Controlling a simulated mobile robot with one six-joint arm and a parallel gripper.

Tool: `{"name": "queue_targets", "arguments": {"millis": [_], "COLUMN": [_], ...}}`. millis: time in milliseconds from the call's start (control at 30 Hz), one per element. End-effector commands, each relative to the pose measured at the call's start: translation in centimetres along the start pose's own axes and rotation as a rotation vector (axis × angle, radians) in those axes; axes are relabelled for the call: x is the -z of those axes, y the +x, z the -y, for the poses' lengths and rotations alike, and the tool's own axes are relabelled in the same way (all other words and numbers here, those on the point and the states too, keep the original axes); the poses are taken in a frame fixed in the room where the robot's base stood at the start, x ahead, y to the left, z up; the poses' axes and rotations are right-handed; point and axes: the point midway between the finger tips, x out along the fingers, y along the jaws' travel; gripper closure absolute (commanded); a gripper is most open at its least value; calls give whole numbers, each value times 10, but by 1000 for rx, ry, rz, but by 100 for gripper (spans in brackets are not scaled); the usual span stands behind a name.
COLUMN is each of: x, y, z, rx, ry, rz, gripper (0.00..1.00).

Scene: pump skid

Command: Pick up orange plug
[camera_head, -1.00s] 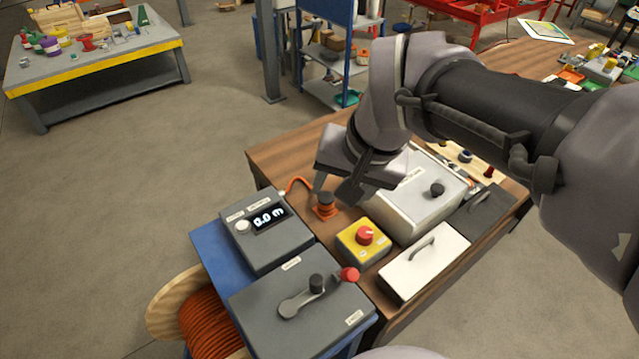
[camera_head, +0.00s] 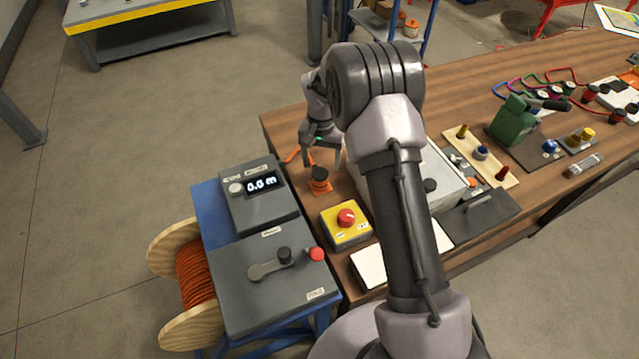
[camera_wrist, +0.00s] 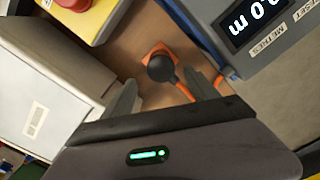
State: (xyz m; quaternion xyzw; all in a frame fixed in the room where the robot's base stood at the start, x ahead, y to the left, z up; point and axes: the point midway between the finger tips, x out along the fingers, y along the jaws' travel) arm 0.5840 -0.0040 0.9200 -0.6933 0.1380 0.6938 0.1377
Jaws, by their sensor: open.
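The orange plug (camera_head: 319,181) with a black round top stands on the wooden table, between the grey display box and the grey-white box. An orange cable runs from it toward the back left. In the wrist view the plug (camera_wrist: 161,66) shows its black knob and an orange base, just beyond the fingertips and between their lines. My gripper (camera_head: 322,155) is open and empty, behind and above the plug. Its two fingers also show in the wrist view (camera_wrist: 165,92), apart on either side of the cable and plug. No contact with the plug is visible.
The display box (camera_head: 258,192) stands left of the plug. A yellow box with a red button (camera_head: 346,224) is in front. The grey-white box (camera_head: 440,165) stands to the right, partly hidden by my arm. A cable reel (camera_head: 185,280) is at lower left.

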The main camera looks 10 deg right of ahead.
Motion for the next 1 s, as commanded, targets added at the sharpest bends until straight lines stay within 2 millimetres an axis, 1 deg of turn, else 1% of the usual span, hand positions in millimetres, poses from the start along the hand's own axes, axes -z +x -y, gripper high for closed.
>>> {"name": "queue_targets", "arguments": {"millis": [167, 300, 367, 400, 567, 667, 700, 867, 900, 933, 1000], "x": [-2, -4, -4, -4, -3, -3, -3, -3, -3, -3, -3], "y": [18, 47, 57, 59, 57, 57, 57, 57, 57, 57, 56], "z": [1, 3, 3, 3, 3, 3, 3, 3, 3, 3, 3], "rx": [0, 0, 0, 1, 1, 1, 1, 1, 1, 1, 1], "ry": [0, -1, 0, 1, 0, 0, 0, 0, 0, 0, 0], "rz": [1, 2, 1, 0, -1, -1, 0, 0, 0, 0, -1], "gripper": [32, 32, 32, 32, 32, 50, 57, 89, 97, 100, 100]}}
